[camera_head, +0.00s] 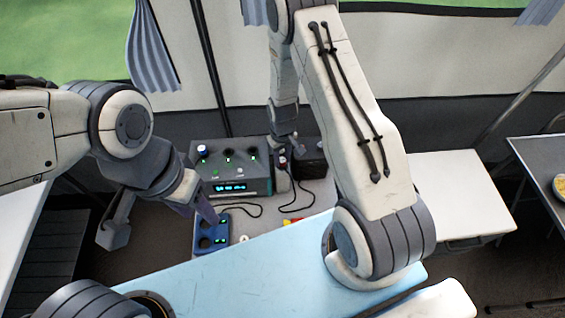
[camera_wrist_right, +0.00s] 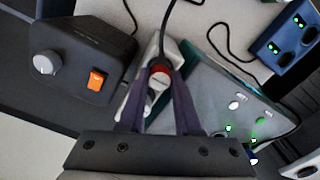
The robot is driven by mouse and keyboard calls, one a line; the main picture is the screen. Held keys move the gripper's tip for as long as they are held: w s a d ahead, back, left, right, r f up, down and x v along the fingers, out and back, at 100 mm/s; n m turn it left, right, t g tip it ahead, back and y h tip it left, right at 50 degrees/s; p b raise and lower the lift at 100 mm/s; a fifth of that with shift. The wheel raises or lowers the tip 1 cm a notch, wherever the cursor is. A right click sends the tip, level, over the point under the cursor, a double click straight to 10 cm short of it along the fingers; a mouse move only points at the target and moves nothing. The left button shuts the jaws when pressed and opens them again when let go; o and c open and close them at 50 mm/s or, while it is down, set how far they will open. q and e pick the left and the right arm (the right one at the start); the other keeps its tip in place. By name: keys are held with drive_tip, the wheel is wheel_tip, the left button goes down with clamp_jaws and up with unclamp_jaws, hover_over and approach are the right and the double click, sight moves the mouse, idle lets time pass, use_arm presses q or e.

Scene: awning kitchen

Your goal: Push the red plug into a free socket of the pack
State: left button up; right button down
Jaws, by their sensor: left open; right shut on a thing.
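The red plug (camera_wrist_right: 160,78) is between the fingers of my right gripper (camera_wrist_right: 157,105), with a black cable leading away from it. In the head view the right gripper (camera_head: 284,152) is just right of the grey pack (camera_head: 265,186), and the plug (camera_head: 283,163) is small there. The pack has a lit display, green lights and dark sockets on its top; a blue-and-white piece stands at the left one. The pack also shows in the wrist view (camera_wrist_right: 205,90). My left gripper (camera_head: 196,208) is open by a blue block, its fingers partly hidden.
The blue block (camera_head: 214,242) with dark recesses and green lights sits in front of the pack. Loose cables lie on the table. Small red and yellow things (camera_head: 291,222) lie nearby.

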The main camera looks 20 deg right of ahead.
sight(282, 159)
drive_tip(key=shift+r, duration=0.2)
drive_tip(key=shift+r+p, duration=1.25)
drive_tip(key=shift+r, duration=0.35)
wheel_tip(282, 159, up, 3)
drive_tip(key=shift+p, duration=1.15)
drive_tip(key=shift+w+a+r, duration=0.1)
drive_tip(key=shift+w+a, duration=0.1)
drive_tip(key=shift+w, duration=0.1)
drive_tip(key=shift+w+a+f+b, duration=0.55)
drive_tip(key=shift+w+a+b, duration=0.5)
drive_tip(key=shift+w, duration=0.4)
drive_tip(key=shift+w+a+f+b, duration=0.6)
drive_tip(key=shift+w+a+b, duration=0.3)
drive_tip(key=shift+w+a, duration=0.5)
drive_tip(key=shift+w+a+f+b, duration=0.55)
drive_tip(key=shift+w+a+b, duration=0.45)
drive_tip(key=shift+w, duration=0.55)
drive_tip(key=shift+f+b, duration=1.45)
drive_tip(key=shift+f, duration=0.25)
